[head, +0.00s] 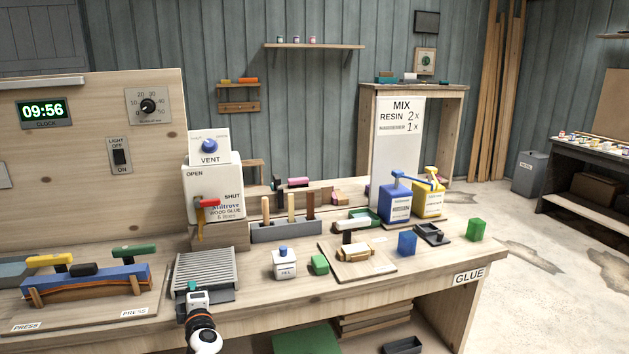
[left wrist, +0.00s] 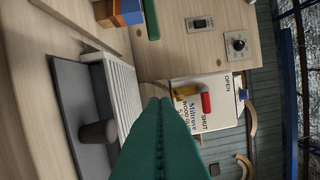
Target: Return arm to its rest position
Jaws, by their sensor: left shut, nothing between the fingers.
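My left gripper (head: 193,289) is over the front edge of the ribbed grey tray (head: 206,268) in the head view. Its teal fingers (left wrist: 161,103) are together in the left wrist view, with nothing between them. The white wood glue dispenser (head: 228,192) stands behind the tray, apart from the gripper. Its red lever (head: 208,203) and yellow nozzle are in front; the dispenser (left wrist: 190,112) also shows beyond the fingers in the left wrist view. My right gripper is not in view.
A press with a blue block (head: 110,275) and an orange curved strip is left of the tray.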

